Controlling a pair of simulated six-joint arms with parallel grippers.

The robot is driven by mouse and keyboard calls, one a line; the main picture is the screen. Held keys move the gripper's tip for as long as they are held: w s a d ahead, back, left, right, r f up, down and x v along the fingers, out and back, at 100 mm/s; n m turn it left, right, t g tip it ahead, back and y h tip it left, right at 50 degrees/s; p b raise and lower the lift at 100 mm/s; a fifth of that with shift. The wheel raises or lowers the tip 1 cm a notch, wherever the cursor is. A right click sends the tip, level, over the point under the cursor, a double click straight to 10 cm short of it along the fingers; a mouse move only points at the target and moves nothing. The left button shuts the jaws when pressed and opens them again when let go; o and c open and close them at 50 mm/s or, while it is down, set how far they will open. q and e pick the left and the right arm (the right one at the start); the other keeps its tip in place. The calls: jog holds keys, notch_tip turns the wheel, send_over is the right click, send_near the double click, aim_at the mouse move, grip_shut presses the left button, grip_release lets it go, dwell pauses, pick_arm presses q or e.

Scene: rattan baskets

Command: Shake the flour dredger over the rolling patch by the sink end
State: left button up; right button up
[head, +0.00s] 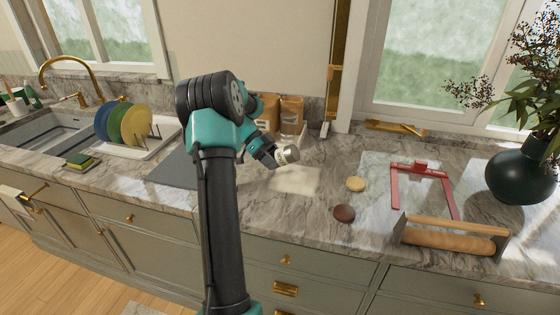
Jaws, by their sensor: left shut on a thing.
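My left gripper (274,157) is shut on the flour dredger (288,155), a small pale shaker-like object with a metallic look. The gripper covers part of it. The dredger is tilted, lying nearly sideways, and seems to be above the counter. A pale, floury-looking rolling patch (295,181) lies on the marble just below and in front of it, on the sink side of the counter's middle. I cannot tell whether any flour is falling. My right gripper is not in view.
A tan disc (355,184) and a dark red disc (344,213) lie right of the patch. Further right are a red frame (421,182), a rolling pin (448,238) and a dark vase (521,175). Brown containers (291,109) stand behind. The sink (45,134) and plates (124,123) are left.

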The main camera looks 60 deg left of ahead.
pick_arm(q)
jog(key=shift+w, duration=0.1)
jog(key=w+a, duration=0.3)
jog(key=w, duration=0.1)
jog(key=shift+a, duration=0.35)
dwell(0.3)
jog(key=w+d, duration=1.1)
jog(key=d, duration=0.2)
jog(key=shift+w, duration=0.3)
dwell(0.7)
jog(key=shift+a, duration=0.1)
jog(key=w+a, duration=0.3)
jog(key=w, duration=0.1)
jog(key=shift+w+a, duration=0.1)
jog(key=shift+a, duration=0.25)
dwell(0.4)
